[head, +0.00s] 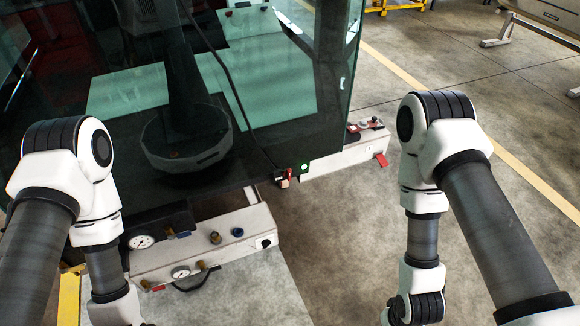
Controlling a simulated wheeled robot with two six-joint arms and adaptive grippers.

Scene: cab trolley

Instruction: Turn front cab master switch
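The glass-sided cab (250,100) fills the upper left of the head view. A small red part (291,173) with a pale tan piece below it sits at the cab's lower corner. A white panel (205,245) below the cab carries gauges, brass and blue fittings and a small black item (263,243) at its right end. I cannot tell which of these is the front cab master switch. Both my arms reach down past the lower frame edge, and neither gripper shows.
A round gauge (141,242) and a hanging black handle or hose (196,281) stick out at the front panel. The concrete floor (335,235) between the cab and my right arm is clear. A yellow line (535,180) runs along the floor at right.

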